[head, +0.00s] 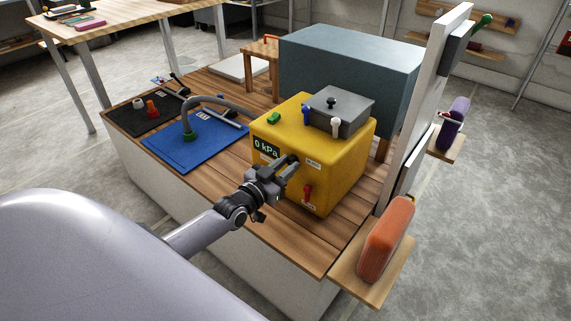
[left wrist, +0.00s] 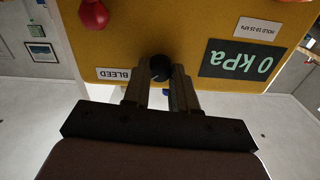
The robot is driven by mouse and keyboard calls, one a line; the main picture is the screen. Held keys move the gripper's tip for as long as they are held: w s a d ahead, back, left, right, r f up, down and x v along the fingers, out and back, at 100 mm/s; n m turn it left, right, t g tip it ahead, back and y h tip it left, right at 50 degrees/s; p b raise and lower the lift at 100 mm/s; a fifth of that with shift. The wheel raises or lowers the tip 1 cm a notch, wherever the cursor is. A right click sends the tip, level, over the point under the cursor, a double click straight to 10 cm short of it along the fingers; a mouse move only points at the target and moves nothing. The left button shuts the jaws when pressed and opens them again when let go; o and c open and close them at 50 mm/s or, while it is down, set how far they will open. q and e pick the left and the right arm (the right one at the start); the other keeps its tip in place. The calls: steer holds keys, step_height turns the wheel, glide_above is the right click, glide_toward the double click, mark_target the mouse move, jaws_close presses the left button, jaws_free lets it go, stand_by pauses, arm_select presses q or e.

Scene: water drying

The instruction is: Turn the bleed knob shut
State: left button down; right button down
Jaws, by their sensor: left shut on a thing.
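The yellow box (head: 335,155) stands on the wooden bench and has a display (head: 266,148) reading 0 kPa. My left gripper (head: 291,163) is at its front face, below and right of the display. In the left wrist view, which is upside down, the gripper's fingers (left wrist: 160,80) are closed around a dark round bleed knob (left wrist: 160,66) beside the BLEED label (left wrist: 113,74). The fingers hide the knob in the head view. A red knob (head: 308,191) sits lower on the box and also shows in the left wrist view (left wrist: 93,14). My right gripper is out of view.
A grey lidded unit (head: 340,108) with a black knob sits on the box. A large blue-grey block (head: 350,68) stands behind. A blue mat (head: 180,152) with a grey hose (head: 221,104) lies left. An orange block (head: 385,240) is on a side shelf at right.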

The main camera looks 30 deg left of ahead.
arm_select(q)
steer(key=n, duration=0.2)
steer(key=shift+n, duration=0.4)
steer(key=n, duration=0.3)
steer(key=shift+n, duration=2.1)
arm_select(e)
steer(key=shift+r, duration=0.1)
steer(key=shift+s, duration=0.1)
arm_select(q)
steer(key=c, duration=0.9)
jaws_free()
steer(key=shift+s, duration=0.15)
